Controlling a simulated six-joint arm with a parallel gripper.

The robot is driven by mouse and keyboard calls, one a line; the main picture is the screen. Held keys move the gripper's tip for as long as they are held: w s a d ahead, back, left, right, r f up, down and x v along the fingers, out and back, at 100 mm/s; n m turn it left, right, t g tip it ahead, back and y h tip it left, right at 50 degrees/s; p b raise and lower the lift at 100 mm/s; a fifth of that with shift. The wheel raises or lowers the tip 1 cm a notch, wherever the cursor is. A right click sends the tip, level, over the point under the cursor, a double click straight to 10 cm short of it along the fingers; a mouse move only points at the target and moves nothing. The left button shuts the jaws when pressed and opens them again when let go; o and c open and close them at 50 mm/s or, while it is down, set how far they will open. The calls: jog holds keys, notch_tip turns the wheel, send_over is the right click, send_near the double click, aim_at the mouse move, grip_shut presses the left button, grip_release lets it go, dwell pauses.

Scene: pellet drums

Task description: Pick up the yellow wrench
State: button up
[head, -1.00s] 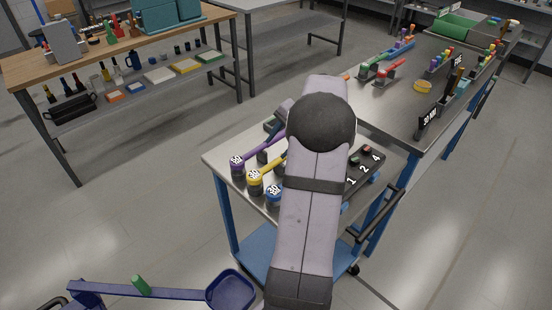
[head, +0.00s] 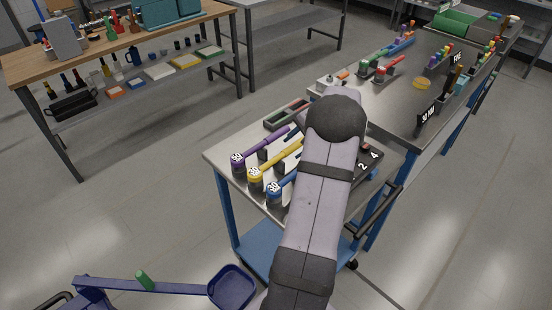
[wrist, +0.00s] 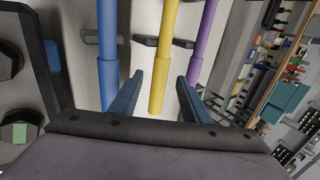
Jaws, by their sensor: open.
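The yellow wrench (head: 279,165) lies on the steel-topped cart between a purple wrench (head: 261,151) and a blue wrench (head: 282,186). Each has a round head with a number label at its near left end. In the wrist view the yellow wrench's handle (wrist: 164,62) runs down the middle, with the blue one to its left and the purple one to its right. My gripper (wrist: 160,77) is open, a finger on either side of the yellow handle's end. I cannot tell how far above it the fingers are. My arm hides the gripper in the head view.
The cart top (head: 222,154) has a free left edge. A numbered dark panel (head: 368,165) sits partly behind my arm. A steel bench (head: 405,100) with tools stands behind at the right. In the wrist view, dark supports (wrist: 146,41) stand near the handles.

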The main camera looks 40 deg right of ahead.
aim_at(291, 149)
jog(key=shift+a+p+x, duration=0.2)
jog(key=shift+p+x, duration=0.6)
jog(key=shift+x, duration=1.2)
jog(key=shift+c, duration=0.3)
grip_shut()
